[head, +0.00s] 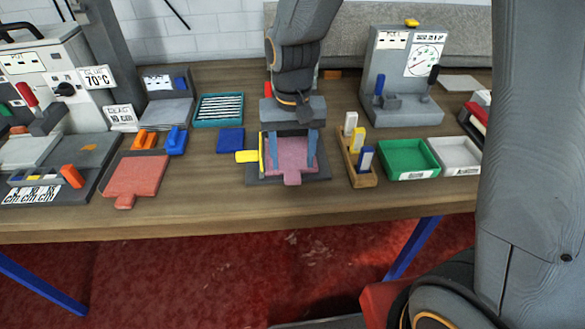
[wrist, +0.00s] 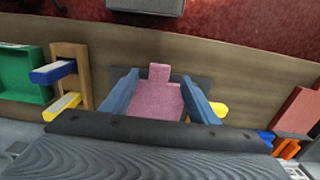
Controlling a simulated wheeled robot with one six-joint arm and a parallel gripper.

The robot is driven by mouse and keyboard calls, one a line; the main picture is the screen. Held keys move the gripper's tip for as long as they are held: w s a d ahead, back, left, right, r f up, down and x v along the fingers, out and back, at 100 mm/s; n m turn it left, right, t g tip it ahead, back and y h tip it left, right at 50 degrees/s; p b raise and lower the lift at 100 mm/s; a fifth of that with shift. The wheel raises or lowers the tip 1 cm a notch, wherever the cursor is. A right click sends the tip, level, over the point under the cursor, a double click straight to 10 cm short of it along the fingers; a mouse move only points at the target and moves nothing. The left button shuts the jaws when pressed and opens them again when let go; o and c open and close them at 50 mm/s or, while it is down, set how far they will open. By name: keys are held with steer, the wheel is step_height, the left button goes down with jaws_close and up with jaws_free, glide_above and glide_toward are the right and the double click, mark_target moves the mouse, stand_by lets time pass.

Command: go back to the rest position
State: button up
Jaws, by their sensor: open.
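My gripper (head: 291,148) hangs over the middle of the bench, pointing down, with its two blue fingers apart. In the wrist view my gripper (wrist: 163,98) shows its fingers on either side of a pink rug piece (wrist: 155,100), with nothing visibly clamped. The pink piece (head: 292,155) lies on a dark grey plate (head: 318,172) with its tab toward the front edge. A yellow handle (head: 246,156) sticks out at the plate's left side. I cannot tell the exact height of the fingertips above the piece.
Right of the plate stand a wooden rack (head: 362,176) with colored blocks, a green tray (head: 405,160) and a white tray (head: 455,156). A red piece (head: 135,176) lies at left. A gauge stand (head: 400,80) is at the back. Bare wood lies along the front.

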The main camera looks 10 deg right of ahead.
steer(key=shift+r, duration=0.9)
steer(key=shift+d+r, duration=0.2)
steer(key=shift+d, duration=0.05)
steer(key=s+d+f+t, duration=0.1)
steer(key=s+d, duration=0.6)
steer(key=d, duration=0.5)
steer(key=shift+s+d+b, duration=0.15)
steer(key=shift+s+b, duration=0.15)
steer(key=shift+b, duration=0.1)
